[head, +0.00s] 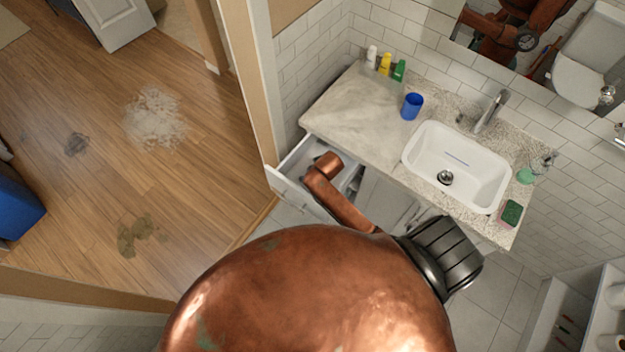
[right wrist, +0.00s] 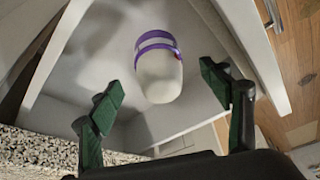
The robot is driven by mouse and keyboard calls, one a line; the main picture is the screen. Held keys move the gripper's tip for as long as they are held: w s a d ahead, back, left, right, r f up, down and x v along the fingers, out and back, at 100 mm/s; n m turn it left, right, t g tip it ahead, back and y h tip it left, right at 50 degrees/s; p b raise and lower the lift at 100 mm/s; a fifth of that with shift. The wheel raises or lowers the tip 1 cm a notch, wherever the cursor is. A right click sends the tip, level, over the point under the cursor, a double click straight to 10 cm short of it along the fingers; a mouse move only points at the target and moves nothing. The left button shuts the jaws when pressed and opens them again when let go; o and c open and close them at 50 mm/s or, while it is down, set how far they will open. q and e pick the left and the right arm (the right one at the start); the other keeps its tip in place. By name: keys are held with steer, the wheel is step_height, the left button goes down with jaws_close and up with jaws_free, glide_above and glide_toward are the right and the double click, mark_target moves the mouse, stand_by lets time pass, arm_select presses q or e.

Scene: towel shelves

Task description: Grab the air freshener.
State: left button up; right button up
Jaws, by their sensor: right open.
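A white rounded can with purple bands (right wrist: 158,72), which looks like the air freshener, is in the open drawer (right wrist: 72,112) in the right wrist view. My right gripper (right wrist: 160,88) is open, with its green-padded fingers to the left and right of the can in the picture. Both fingers look apart from the can, and I cannot tell how far above it they are. In the head view the open drawer (head: 284,184) is under the counter's left end. My copper arm covers part of it, and the can and right gripper are hidden there. My left gripper is not in view.
The speckled counter (head: 345,118) borders the drawer and also shows in the right wrist view (right wrist: 40,148). On it are a blue cup (head: 412,106), several small bottles (head: 385,65), a white sink (head: 440,155) and a sponge (head: 511,213). A door frame (head: 245,75) stands left of the drawer.

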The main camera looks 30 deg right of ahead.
steer(key=shift+w+f, duration=0.15)
steer(key=shift+f, duration=0.35)
steer(key=x, duration=0.5)
steer(key=shift+s+f+b, duration=0.25)
steer(key=shift+b, duration=0.1)
steer(key=shift+w+d+f, duration=0.1)
steer(key=shift+w+f, duration=0.1)
steer(key=shift+f, duration=0.25)
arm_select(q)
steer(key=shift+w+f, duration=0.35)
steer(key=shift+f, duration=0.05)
arm_select(e)
steer(key=shift+c, duration=0.4)
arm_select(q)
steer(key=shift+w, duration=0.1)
arm_select(e)
steer(key=c, duration=1.4)
steer(key=shift+o, duration=0.2)
steer(key=shift+r, duration=0.1)
